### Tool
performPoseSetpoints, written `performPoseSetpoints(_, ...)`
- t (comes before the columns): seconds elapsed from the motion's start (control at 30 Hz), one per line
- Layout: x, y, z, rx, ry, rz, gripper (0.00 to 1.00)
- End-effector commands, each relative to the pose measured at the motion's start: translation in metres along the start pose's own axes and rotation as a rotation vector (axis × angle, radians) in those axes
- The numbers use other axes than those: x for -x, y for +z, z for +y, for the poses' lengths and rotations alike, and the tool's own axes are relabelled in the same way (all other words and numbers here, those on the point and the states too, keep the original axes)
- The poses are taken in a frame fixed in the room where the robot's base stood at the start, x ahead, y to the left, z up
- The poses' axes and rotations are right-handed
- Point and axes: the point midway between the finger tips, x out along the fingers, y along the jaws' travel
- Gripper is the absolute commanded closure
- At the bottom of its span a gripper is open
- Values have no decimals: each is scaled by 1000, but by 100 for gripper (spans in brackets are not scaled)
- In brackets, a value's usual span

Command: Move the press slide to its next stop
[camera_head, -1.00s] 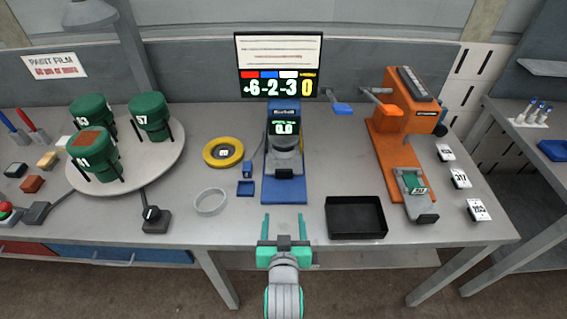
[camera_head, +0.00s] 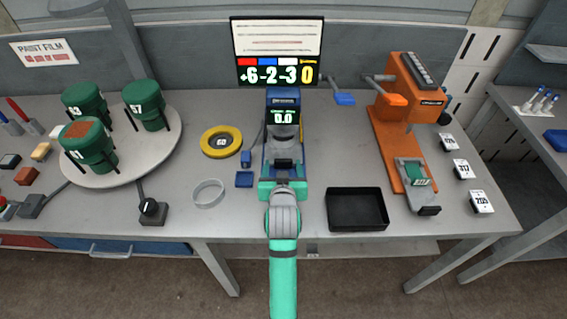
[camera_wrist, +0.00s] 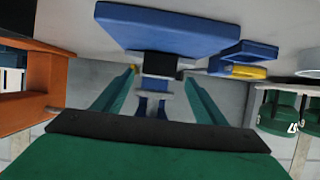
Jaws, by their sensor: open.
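The orange press (camera_head: 397,135) stands at the right of the bench. Its slide (camera_head: 408,172) sits near the front end of the orange base, carries a green piece (camera_head: 420,182) with a small label, and has a dark block (camera_head: 428,210) at its front. My gripper (camera_head: 283,182) is open and empty, low over the front of the blue gauge stand (camera_head: 284,155), well left of the slide. In the wrist view my two teal fingers (camera_wrist: 160,95) are spread apart, with the blue base (camera_wrist: 170,28) beyond them. There, part of an orange body (camera_wrist: 40,90) shows at the left edge.
A black tray (camera_head: 357,227) lies between my gripper and the press. White number tags (camera_head: 461,169) line the press's right side. A yellow ring (camera_head: 221,141), a pale ring (camera_head: 208,193) and a round platform (camera_head: 135,165) with green canisters stand left. A display (camera_head: 278,50) is behind.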

Motion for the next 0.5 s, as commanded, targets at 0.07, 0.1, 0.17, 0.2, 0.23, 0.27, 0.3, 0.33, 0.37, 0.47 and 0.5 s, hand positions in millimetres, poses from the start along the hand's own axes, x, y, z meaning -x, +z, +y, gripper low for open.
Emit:
performPoseSetpoints(0.07, -10, -1, 1, -1, 2, 0, 34)
performPoseSetpoints(0.1, -14, 0, 2, -1, 2, -1, 34)
performPoseSetpoints(0.17, -18, 0, 2, -1, 3, 0, 34)
performPoseSetpoints(0.2, -21, 0, 2, -1, 3, 1, 34)
performPoseSetpoints(0.23, -22, 0, 2, -2, 3, 1, 34)
performPoseSetpoints(0.27, -23, 0, 3, -2, 3, 0, 34)
performPoseSetpoints(0.3, -24, 0, 3, -2, 4, 0, 34)
performPoseSetpoints(0.33, -25, 0, 3, -2, 4, 0, 34)
performPoseSetpoints(0.37, -25, 0, 3, -2, 4, 0, 34)
performPoseSetpoints(0.47, -25, 0, 2, -1, 3, 0, 34)
performPoseSetpoints(0.5, -25, 0, 2, -1, 3, 0, 34)
